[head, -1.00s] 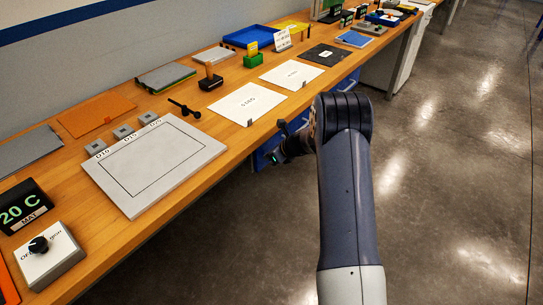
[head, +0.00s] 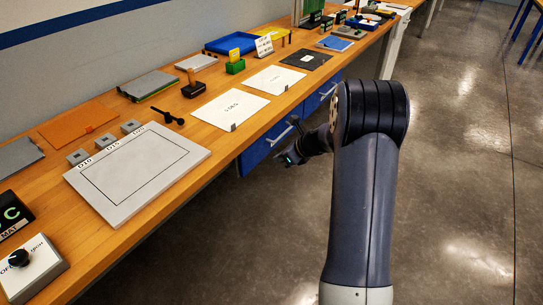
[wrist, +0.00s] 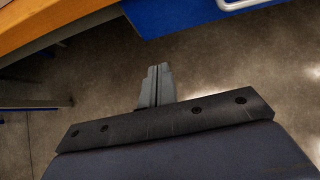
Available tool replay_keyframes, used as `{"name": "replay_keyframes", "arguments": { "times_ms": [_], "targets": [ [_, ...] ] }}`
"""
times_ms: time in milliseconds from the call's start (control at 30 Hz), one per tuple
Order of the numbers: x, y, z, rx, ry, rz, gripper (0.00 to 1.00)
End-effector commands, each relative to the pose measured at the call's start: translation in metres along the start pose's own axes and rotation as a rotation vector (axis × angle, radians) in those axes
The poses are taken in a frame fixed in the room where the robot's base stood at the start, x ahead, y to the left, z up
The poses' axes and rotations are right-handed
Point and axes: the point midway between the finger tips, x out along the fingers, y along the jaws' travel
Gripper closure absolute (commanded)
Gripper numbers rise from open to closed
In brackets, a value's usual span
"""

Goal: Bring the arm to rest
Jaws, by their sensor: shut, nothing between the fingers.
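My gripper (head: 289,159) hangs in the air in front of the bench, over the floor side, near the blue drawers. Its fingers (wrist: 155,86) show in the wrist view, pressed together with nothing between them. My arm is raised and bent in the head view, with its thick elbow at centre right. The wooden bench (head: 130,240) runs along the left. The gripper is apart from the bench and from everything on it.
A grey plate with a black outline (head: 137,173), a white knob box (head: 30,268), white paper sheets (head: 231,109) and a blue tray (head: 233,40) lie on the bench. Blue drawers (head: 262,146) are beneath it. The floor (head: 455,170) at right is clear.

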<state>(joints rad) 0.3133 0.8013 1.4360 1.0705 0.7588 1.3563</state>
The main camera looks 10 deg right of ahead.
Motion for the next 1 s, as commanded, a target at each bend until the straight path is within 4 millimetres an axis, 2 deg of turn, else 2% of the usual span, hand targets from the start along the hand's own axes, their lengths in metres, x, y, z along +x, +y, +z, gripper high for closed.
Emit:
{"name": "replay_keyframes", "arguments": {
  "times_ms": [367,500,667,1000],
  "targets": [
    [-0.003,0.000,0.000,0.000,0.000,0.000,1.00],
    [0.003,0.000,0.000,0.000,0.001,0.001,1.00],
    [0.025,0.001,-0.001,0.000,0.002,0.004,1.00],
    [0.087,0.001,0.000,0.000,0.001,0.003,1.00]
  ]
}}
